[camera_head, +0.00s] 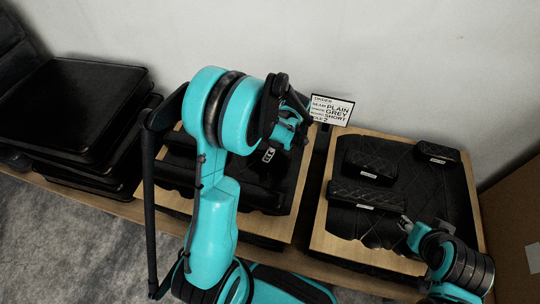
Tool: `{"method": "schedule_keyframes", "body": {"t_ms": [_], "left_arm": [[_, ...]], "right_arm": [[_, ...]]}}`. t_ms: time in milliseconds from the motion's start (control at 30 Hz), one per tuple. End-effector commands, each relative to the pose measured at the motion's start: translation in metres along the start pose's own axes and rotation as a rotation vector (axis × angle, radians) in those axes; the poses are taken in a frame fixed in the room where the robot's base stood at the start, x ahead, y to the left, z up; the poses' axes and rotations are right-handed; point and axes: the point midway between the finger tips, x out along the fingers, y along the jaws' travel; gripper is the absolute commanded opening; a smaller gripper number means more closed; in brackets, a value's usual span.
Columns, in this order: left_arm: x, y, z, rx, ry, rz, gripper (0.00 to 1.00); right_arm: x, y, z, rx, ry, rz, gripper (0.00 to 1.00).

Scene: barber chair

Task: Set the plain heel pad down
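My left gripper (276,145) is over the left wooden-edged tray (288,222), pointing down among dark pads. A small white label (268,155) shows at its fingertips, on a dark piece that may be the plain heel pad; its outline blends into the dark lining. Whether the fingers grip it or only touch it is hidden by the arm. My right gripper (408,226) is low at the front right, by the front edge of the right tray (318,238); its fingers are too small to read.
The right tray holds dark quilted pads: one at the back left (370,158), one at the back right (436,152), one in front (366,195). A card (332,110) reads PLAIN, GREY, SHORT, 2. A cardboard box (515,225) stands right.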

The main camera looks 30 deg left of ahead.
Motion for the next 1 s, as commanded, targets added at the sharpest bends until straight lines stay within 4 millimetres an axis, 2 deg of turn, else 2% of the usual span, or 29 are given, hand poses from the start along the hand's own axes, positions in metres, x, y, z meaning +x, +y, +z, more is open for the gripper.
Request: {"method": "schedule_keyframes", "body": {"t_ms": [233,633,667,700,733,1000], "left_arm": [[0.035,0.001,0.011,0.001,0.0,0.001,0.23],[0.04,0.0,0.013,0.0,0.0,0.001,0.23],[0.039,0.0,0.012,0.001,0.0,0.001,0.66],[0.038,0.0,0.012,0.0,0.0,0.001,0.76],[0.038,0.0,0.012,0.0,0.0,0.001,0.79],[0.038,0.0,0.012,0.0,0.0,0.001,0.79]], "right_arm": [[0.015,0.0,0.011,0.0,0.0,0.0,0.4],[0.018,0.0,0.013,0.0,0.0,0.0,0.4],[0.017,0.0,0.012,0.0,0.0,0.0,0.4],[0.017,0.0,0.012,0.0,0.0,0.0,0.4],[0.017,0.0,0.012,0.0,0.0,0.0,0.4],[0.017,0.0,0.012,0.0,0.0,0.0,0.4]]}}
